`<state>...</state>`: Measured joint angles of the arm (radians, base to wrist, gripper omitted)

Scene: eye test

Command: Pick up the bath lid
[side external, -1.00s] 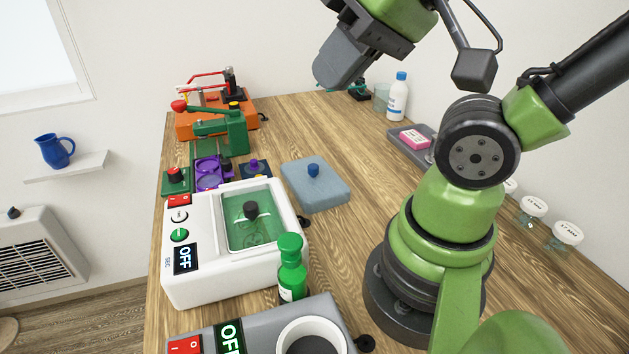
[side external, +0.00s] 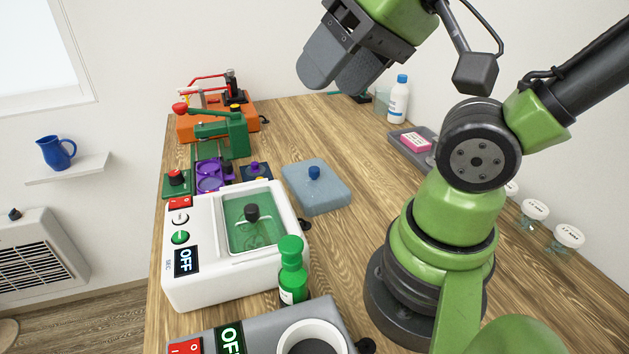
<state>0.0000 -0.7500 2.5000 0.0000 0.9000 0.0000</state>
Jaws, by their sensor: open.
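The white bath (side external: 177,269) stands on the table left of centre, with a dark OFF display on its front. A black knob (side external: 251,212) shows over its greenish basin; I cannot tell whether it sits on a clear lid. A flat blue-grey slab (side external: 328,197) with a blue knob on top lies on the table behind and right of the bath, and it looks like a lid. My gripper (side external: 334,82) is high above the far part of the table, open and empty, its two grey fingers pointing down and left. It touches nothing.
A green bottle (side external: 292,275) stands against the bath's front right corner. A grey device (side external: 263,325) with a white round well is in front. Purple holders (side external: 209,175) and a green press (side external: 222,133) stand behind the bath.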

